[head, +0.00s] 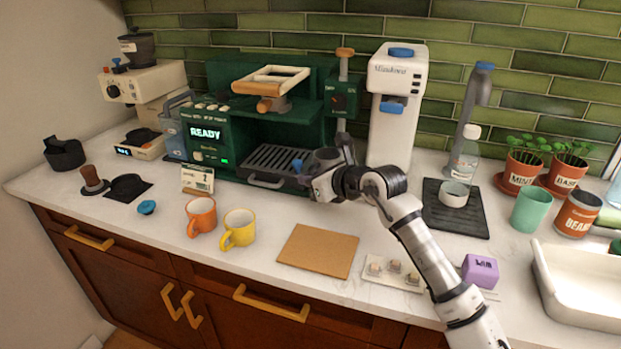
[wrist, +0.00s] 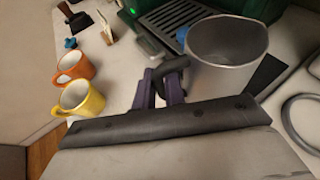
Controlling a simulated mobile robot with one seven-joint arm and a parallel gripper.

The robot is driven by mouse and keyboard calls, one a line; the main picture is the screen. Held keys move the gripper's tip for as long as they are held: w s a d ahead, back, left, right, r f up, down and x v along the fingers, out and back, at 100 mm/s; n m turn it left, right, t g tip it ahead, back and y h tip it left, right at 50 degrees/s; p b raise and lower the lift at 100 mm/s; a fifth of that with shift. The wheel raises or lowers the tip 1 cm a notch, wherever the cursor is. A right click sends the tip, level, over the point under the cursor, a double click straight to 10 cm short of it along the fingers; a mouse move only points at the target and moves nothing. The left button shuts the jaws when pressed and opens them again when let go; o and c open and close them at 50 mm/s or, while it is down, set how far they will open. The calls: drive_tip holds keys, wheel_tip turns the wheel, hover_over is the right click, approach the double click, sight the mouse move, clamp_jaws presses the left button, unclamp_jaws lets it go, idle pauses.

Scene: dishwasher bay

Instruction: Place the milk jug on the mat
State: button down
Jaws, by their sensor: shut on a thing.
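The milk jug (wrist: 228,62) is a grey metal pitcher, upright with its open top showing in the wrist view and no milk visible inside. In the head view the jug (head: 322,160) is partly hidden by my gripper, just right of the espresso machine's drip tray. My gripper (wrist: 163,88) is shut on the jug's handle; in the head view the gripper (head: 328,180) is in front of the machine. Whether the jug's base touches anything is hidden. A plain brown mat (head: 318,251) lies bare on the counter, in front of and below the gripper.
An orange mug (head: 201,216) and a yellow mug (head: 238,229) stand left of the brown mat. A small tray (head: 388,281) and purple box (head: 480,270) lie to its right. A dark ribbed mat (head: 468,220) holds a glass cup and bottle. The green espresso machine (head: 225,105) stands behind.

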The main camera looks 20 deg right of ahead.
drive_tip(key=w+d, duration=0.2)
drive_tip(key=w, duration=0.1)
drive_tip(key=w+d+f+p, duration=0.1)
drive_tip(key=w+d, duration=0.1)
drive_tip(key=w, duration=0.1)
drive_tip(key=w+d+p, duration=0.1)
drive_tip(key=w+d, duration=0.1)
drive_tip(key=w, duration=0.2)
drive_tip(key=shift+d+f, duration=0.3)
drive_tip(key=shift+d, duration=0.05)
drive_tip(key=shift+w+d+f, duration=0.15)
drive_tip(key=shift+f+b, duration=0.3)
drive_tip(key=shift+f, duration=0.1)
drive_tip(key=shift+f+b, duration=0.6)
idle(1.2)
drive_tip(key=c, duration=1.4)
unclamp_jaws()
drive_tip(key=shift+s+d, duration=0.1)
drive_tip(key=shift+s, duration=0.2)
drive_tip(key=b+v, duration=0.4)
drive_tip(key=v, duration=0.9)
drive_tip(key=shift+s+r, duration=0.1)
drive_tip(key=shift+r, duration=0.15)
